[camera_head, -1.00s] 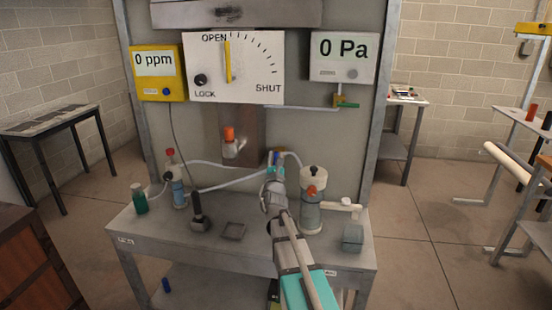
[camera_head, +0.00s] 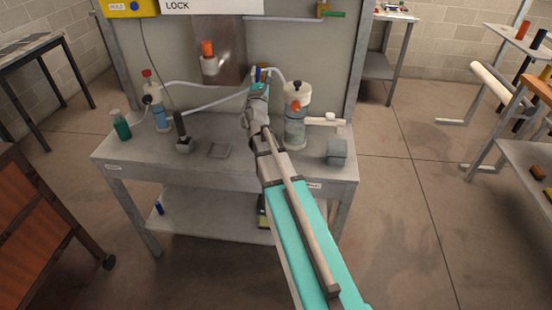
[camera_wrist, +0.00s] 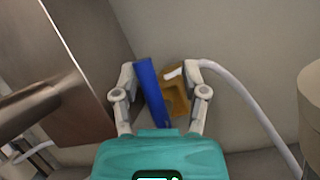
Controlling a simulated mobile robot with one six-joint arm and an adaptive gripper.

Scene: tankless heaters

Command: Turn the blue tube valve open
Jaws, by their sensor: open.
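The blue valve handle (camera_wrist: 152,92) is a long flat bar standing nearly upright, leaning slightly left, in the wrist view. Behind it to the right is a brass-coloured valve body (camera_wrist: 175,90) with a white tube running off it. My gripper (camera_wrist: 160,72) is open, with one finger to the left of the blue handle and the other to the right, beside the brass body. I cannot tell whether either finger touches. In the head view the blue handle (camera_head: 258,74) is a small spot at my gripper's tip (camera_head: 260,82), mostly hidden by my arm.
A clear cylindrical vessel (camera_head: 295,118) with an orange knob stands just right of my arm on the grey bench (camera_head: 110,155). White tubes run along the panel's foot. Bottles stand further left.

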